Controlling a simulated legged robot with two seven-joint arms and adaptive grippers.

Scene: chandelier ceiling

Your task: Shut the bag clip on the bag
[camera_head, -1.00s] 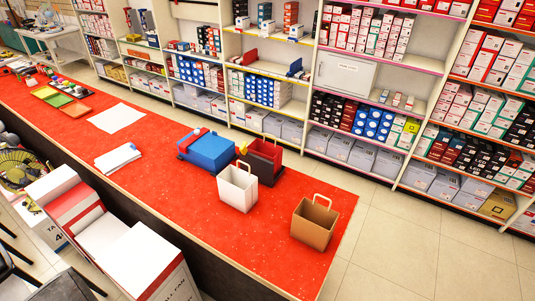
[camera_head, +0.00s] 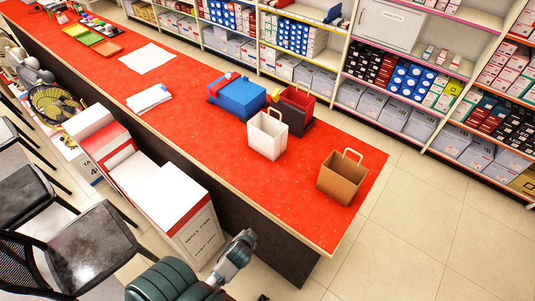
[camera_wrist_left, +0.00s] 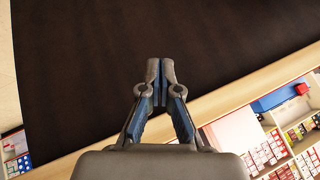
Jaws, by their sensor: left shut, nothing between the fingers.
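A white paper bag (camera_head: 267,135) with a handle stands upright on the red counter (camera_head: 225,155). A brown paper bag (camera_head: 341,177) stands to its right, nearer the counter's end. A red box-like item (camera_head: 297,98) in a dark holder is behind the white bag. I cannot make out a bag clip. In the left wrist view my left gripper (camera_wrist_left: 160,75) is shut and empty, its fingertips together before a dark surface (camera_wrist_left: 80,70). In the head view one of my arms rises from the bottom edge, apart from the bags; its fingers are not clear. My right gripper is not identifiable.
A blue case (camera_head: 238,98) and white papers (camera_head: 149,100) lie farther along the counter. Red-and-white cartons (camera_head: 180,215) and dark chairs (camera_head: 85,250) stand on the near side. Stocked shelves (camera_head: 400,80) line the back. Floor to the right is clear.

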